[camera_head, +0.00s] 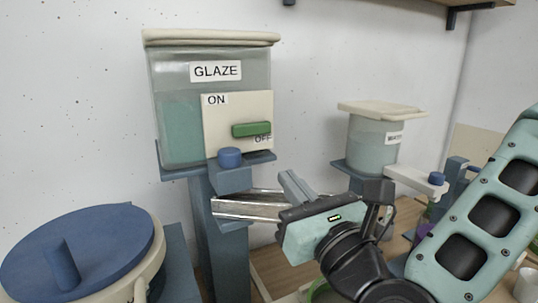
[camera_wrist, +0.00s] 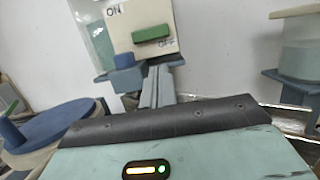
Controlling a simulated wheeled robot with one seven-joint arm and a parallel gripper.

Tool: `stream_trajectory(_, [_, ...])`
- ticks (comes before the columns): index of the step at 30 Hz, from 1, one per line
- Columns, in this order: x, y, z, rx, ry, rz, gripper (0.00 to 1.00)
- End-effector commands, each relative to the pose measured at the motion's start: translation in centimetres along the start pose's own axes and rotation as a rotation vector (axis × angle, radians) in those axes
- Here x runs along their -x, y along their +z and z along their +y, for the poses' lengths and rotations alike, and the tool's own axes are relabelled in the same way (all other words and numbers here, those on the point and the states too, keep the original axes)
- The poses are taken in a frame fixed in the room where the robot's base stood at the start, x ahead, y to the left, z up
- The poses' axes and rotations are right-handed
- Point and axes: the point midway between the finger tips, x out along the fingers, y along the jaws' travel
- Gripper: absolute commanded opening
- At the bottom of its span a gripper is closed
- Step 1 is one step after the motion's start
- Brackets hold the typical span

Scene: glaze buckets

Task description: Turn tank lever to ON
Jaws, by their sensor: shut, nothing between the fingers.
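The glaze tank (camera_head: 180,120) is a clear box with teal glaze, a cream lid and a GLAZE label. Its cream panel (camera_head: 238,108) reads ON at upper left and OFF at lower right. The green lever (camera_head: 252,130) lies roughly horizontal just above OFF; it also shows in the wrist view (camera_wrist: 152,33). My gripper (camera_head: 287,176) is shut and empty, below and to the right of the lever in the head view. In the wrist view its fingers (camera_wrist: 158,72) point toward the panel, just below the lever. They look apart from it.
A blue knob (camera_head: 230,157) sits below the panel on the blue stand (camera_head: 218,220). A metal rail (camera_head: 250,206) runs behind my gripper. A blue-lidded bucket (camera_head: 85,250) stands at lower left. A smaller water tank (camera_head: 375,140) stands at right. Wall space between the tanks is clear.

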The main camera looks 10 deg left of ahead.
Motion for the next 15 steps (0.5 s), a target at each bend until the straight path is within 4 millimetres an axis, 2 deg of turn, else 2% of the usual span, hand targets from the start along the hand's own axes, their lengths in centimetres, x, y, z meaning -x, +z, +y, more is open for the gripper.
stream_trajectory(5, [-2.0, 0.3, 0.0, 0.0, -0.001, -0.001, 0.0])
stream_trajectory(15, [-7.9, 0.3, 0.0, 0.0, 0.0, -0.001, 0.0])
